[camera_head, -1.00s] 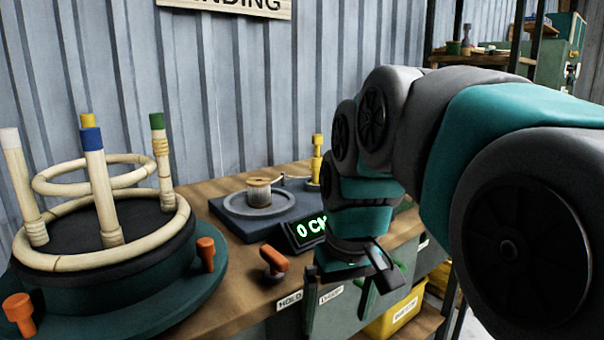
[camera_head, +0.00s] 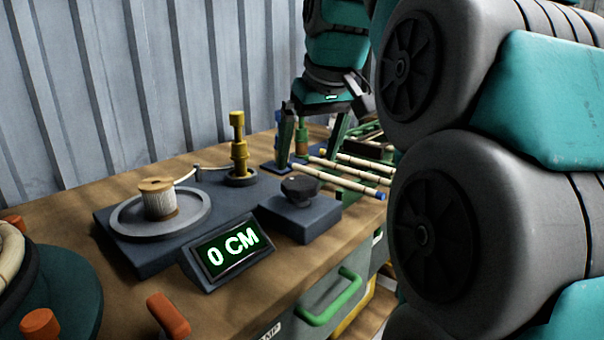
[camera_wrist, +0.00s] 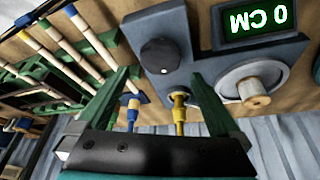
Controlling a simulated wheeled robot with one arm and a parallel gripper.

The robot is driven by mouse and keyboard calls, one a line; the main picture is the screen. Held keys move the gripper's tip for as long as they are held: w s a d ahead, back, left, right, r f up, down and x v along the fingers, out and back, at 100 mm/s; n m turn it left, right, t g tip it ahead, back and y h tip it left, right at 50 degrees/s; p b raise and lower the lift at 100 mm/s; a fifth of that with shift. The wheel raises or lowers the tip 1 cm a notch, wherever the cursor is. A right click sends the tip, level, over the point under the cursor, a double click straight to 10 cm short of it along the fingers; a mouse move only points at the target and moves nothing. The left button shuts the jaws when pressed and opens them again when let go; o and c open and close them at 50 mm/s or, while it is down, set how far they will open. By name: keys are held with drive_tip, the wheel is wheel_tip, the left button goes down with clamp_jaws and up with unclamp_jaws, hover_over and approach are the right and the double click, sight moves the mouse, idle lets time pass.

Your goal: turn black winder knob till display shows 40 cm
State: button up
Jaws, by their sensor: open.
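The black winder knob (camera_head: 300,188) sits on a grey-blue block in the middle of the bench; in the wrist view the knob (camera_wrist: 158,55) lies ahead of the fingers, nearer the left one. The display (camera_head: 230,252) reads 0 CM; it shows upside down in the wrist view (camera_wrist: 252,16). My gripper (camera_head: 312,150) is open and empty, fingers pointing down, behind and above the knob and not touching it. In the wrist view its two green fingers (camera_wrist: 163,95) are spread wide.
A white cord spool (camera_head: 158,200) on a round plate stands left of the knob, with a yellow post (camera_head: 238,150) behind. Rattan sticks (camera_head: 345,180) lie to the right in a rack. A green handle (camera_head: 332,298) is on the bench front. Orange pegs (camera_head: 168,316) stand at lower left.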

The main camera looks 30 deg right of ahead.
sight(301, 183)
drive_tip(key=shift+x, duration=3)
drive_tip(key=c, duration=1.2)
drive_tip(key=shift+c, duration=0.2)
drive_tip(key=shift+m, duration=0.3)
